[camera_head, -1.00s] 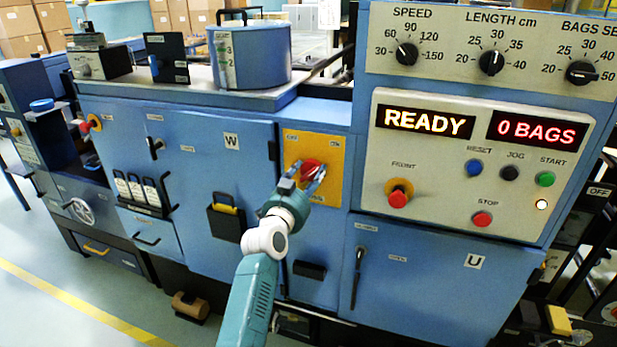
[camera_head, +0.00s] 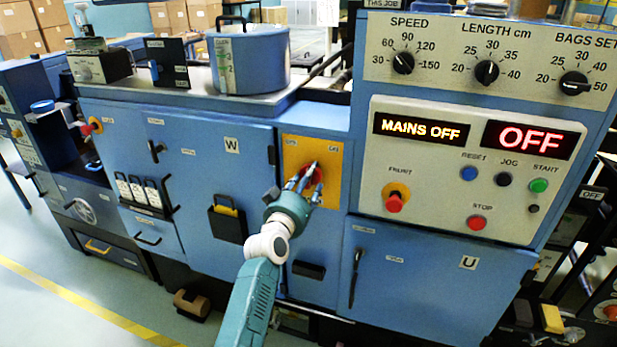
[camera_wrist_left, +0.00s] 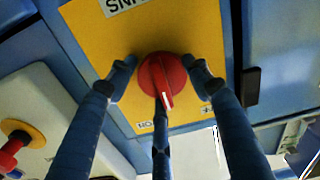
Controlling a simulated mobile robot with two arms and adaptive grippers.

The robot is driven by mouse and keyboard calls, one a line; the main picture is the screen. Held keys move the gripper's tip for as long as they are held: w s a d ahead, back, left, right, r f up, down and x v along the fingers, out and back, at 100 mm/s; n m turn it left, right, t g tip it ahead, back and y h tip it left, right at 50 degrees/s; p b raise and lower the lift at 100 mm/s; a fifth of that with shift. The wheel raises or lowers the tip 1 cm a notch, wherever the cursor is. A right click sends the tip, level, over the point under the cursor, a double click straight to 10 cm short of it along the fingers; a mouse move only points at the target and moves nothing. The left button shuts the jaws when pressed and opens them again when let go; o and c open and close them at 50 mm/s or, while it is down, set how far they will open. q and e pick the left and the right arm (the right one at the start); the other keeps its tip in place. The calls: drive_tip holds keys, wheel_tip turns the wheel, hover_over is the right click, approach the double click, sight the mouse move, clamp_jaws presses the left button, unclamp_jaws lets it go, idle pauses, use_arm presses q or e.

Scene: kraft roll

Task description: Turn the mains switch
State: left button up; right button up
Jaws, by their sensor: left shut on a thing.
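The mains switch (camera_wrist_left: 162,80) is a red rotary knob with a white pointer line, on a yellow plate (camera_head: 328,152) on the blue machine front. In the left wrist view the pointer is turned toward the lower right of the knob, away from the ON label. My left gripper (camera_head: 306,183) is at the switch, its fingers around the red knob, shut on it. In the head view the fingers partly hide the knob. The display (camera_head: 421,129) reads MAINS OFF and the other display (camera_head: 530,139) reads OFF. My right gripper is not in view.
The control panel with its red front stop (camera_head: 393,204), several buttons and dials is right of the switch. A blue pot (camera_head: 262,62) stands on the machine top above. A yellow-and-black holder (camera_head: 228,222) is on the door left of my gripper.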

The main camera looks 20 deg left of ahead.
use_arm(q)
drive_tip(key=n, duration=0.2)
drive_tip(key=f+n+p, duration=0.1)
drive_tip(key=n, duration=0.2)
drive_tip(key=shift+s+d+n, duration=0.1)
drive_tip(key=shift+n, duration=0.2)
drive_tip(key=n+p, duration=0.1)
drive_tip(key=n, duration=0.2)
drive_tip(key=shift+c, duration=0.3)
drive_tip(key=shift+d+n, duration=0.15)
drive_tip(key=shift+n, duration=0.15)
drive_tip(key=shift+o, duration=0.3)
drive_tip(key=shift+d, duration=0.1)
drive_tip(key=o, duration=1.1)
drive_tip(key=shift+r, duration=0.15)
drive_tip(key=shift+r, duration=0.15)
